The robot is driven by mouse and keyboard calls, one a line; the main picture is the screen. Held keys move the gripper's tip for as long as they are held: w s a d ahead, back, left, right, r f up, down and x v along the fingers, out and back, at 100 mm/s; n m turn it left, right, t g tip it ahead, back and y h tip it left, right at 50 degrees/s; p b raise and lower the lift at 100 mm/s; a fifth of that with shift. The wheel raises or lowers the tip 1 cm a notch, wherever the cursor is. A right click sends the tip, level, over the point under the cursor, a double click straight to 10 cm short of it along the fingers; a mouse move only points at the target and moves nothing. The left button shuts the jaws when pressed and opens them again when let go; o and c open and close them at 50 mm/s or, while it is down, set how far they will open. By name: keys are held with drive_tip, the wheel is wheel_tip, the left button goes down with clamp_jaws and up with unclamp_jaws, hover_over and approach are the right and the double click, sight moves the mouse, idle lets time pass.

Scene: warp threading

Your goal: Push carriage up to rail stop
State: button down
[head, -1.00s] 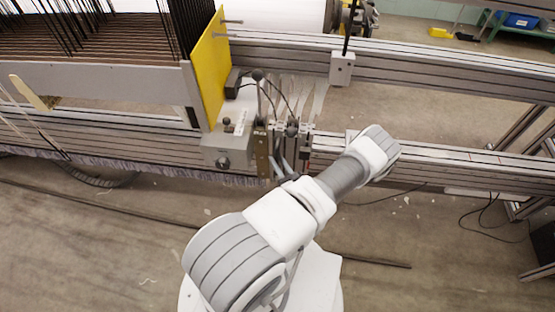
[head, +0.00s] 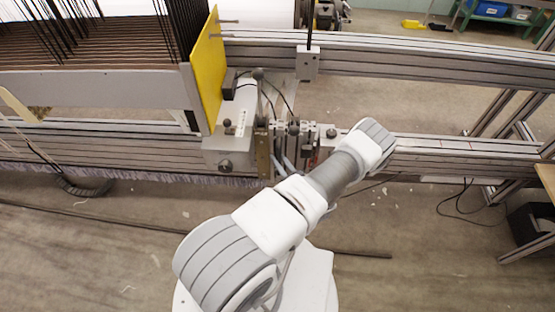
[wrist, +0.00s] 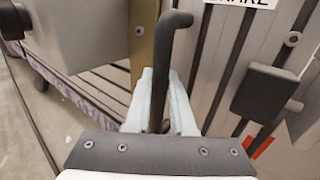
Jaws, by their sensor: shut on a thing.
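The carriage, with a grey block (head: 226,150), brass plate (head: 262,152) and dark upright parts, sits on the front rail (head: 460,150) at the picture's middle. A small light block with a dark knob, seemingly the rail stop (head: 327,136), is on that rail just right of the carriage. My arm partly hides the spot, so I cannot tell whether they touch. In the wrist view my gripper (wrist: 163,92) is shut on a dark bent handle (wrist: 172,28) beside the brass plate (wrist: 145,40). The gripper is mostly hidden in the head view.
A yellow panel (head: 207,75) stands at the carriage's left, beside a frame of dark upright wires (head: 90,35). A back rail (head: 420,70) carries another grey block (head: 308,64). Cables lie on the floor, and a dark box (head: 530,225) stands at the right. The front rail is clear farther right.

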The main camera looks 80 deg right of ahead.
drive_tip(key=shift+s+d+r, duration=0.1)
drive_tip(key=shift+s+d, duration=0.05)
drive_tip(key=shift+s, duration=0.8)
drive_tip(key=c, duration=1.1)
unclamp_jaws()
drive_tip(key=shift+w, duration=0.1)
drive_tip(key=shift+o, duration=0.2)
drive_tip(key=p+v, duration=0.3)
drive_tip(key=v, duration=1.4)
drive_tip(key=shift+a, duration=0.35)
drive_tip(key=shift+r, duration=0.15)
